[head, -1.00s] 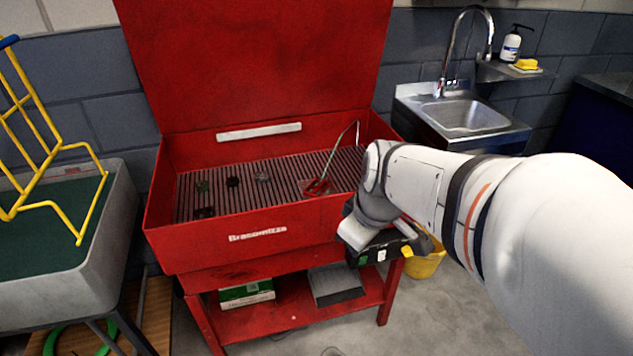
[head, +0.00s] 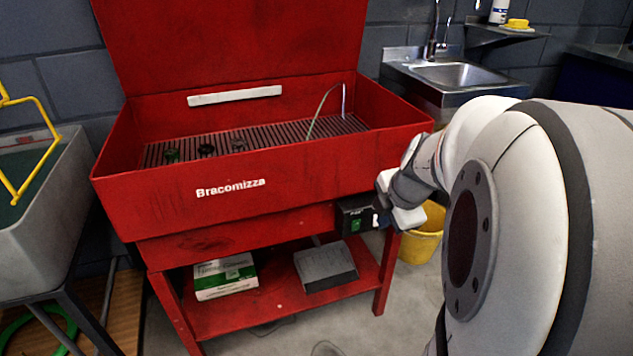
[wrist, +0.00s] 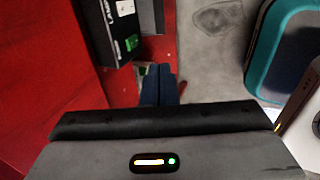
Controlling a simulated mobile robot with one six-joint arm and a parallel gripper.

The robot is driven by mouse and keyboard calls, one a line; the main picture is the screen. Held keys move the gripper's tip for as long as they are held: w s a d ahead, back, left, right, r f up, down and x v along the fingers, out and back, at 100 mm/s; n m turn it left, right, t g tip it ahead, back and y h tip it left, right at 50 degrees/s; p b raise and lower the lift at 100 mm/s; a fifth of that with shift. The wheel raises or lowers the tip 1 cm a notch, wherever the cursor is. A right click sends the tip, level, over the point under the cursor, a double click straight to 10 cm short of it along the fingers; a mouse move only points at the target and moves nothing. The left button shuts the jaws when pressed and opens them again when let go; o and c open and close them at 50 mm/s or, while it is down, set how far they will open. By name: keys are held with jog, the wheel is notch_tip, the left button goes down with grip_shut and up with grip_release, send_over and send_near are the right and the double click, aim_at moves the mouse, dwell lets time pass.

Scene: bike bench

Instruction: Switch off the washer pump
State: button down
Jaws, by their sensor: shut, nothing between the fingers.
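The red parts washer (head: 230,215) stands open with its lid up. A small black switch box (head: 346,228) is on its front, below the basin's right end, with a green button (head: 356,225) and a white one beside it. The wrist view shows the box (wrist: 106,28) at the upper left, with the white button (wrist: 125,7) and green button (wrist: 131,42) on its face. My gripper's fingers (wrist: 161,72) are together and empty, below and right of the box in that view, apart from the buttons.
A thin bent spout (head: 322,100) rises from the basin grate. A green-and-white box (head: 225,278) and a grey box (head: 326,266) sit on the lower shelf. A yellow bucket (head: 424,238) is behind my wrist. A teal-rimmed object (wrist: 262,60) is right in the wrist view.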

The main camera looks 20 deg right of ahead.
aim_at(356, 226)
jog(key=shift+f, duration=0.1)
jog(key=shift+w+a+f+b, duration=0.2)
jog(key=shift+w+f+b, duration=1.75)
jog(key=shift+w+f, duration=2.25)
jog(key=shift+s+d, duration=0.1)
